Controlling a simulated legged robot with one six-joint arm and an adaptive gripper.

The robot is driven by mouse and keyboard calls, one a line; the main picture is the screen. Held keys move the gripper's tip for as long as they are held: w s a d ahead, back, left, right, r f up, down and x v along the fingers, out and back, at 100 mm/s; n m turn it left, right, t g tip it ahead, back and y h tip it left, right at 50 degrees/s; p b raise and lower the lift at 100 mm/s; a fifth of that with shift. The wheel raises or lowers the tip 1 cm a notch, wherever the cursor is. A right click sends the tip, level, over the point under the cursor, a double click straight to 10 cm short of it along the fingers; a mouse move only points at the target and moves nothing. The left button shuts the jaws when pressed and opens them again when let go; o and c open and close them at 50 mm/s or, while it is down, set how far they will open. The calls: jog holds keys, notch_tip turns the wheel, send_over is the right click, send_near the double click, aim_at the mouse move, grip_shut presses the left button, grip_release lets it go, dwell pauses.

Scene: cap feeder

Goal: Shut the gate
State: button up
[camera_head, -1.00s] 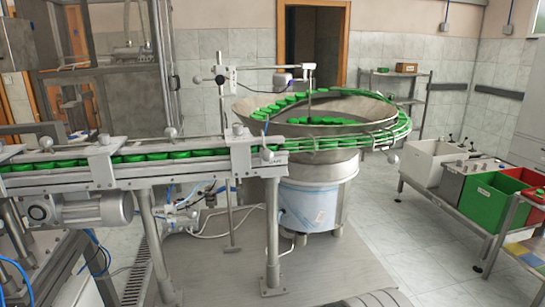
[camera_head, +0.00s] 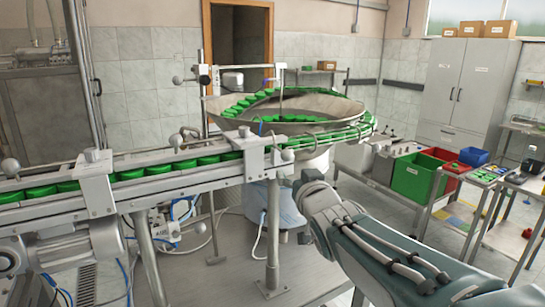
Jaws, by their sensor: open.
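No part can be clearly made out as the gate, and I cannot tell whether it is open or shut. A metal conveyor rail (camera_head: 172,183) carries a row of green caps (camera_head: 128,174) from the left to the bowl feeder (camera_head: 222,107). Two metal brackets straddle the rail, one at its right end (camera_head: 255,160) and one further left (camera_head: 97,184). My arm reaches in from the lower right and bends in front of the feeder's base. My gripper cannot be made out; the jaws are hidden or outside the picture.
A support post (camera_head: 272,235) stands under the rail, close to my arm. At the right are a green bin (camera_head: 414,178), a red bin (camera_head: 447,160) and a side table (camera_head: 515,192). A grey cabinet (camera_head: 462,90) stands at the back. Some floor is clear between feeder and bins.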

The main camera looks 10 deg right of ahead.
aim_at(284, 158)
jog(key=w, duration=1)
jog(key=shift+w+a, duration=0.1)
jog(key=shift+a, duration=0.1)
jog(key=shift+w+d, duration=0.2)
jog(key=shift+d, duration=0.1)
jog(key=shift+w+d, duration=0.1)
jog(key=shift+d, duration=0.45)
jog(key=shift+a, duration=0.4)
grip_shut()
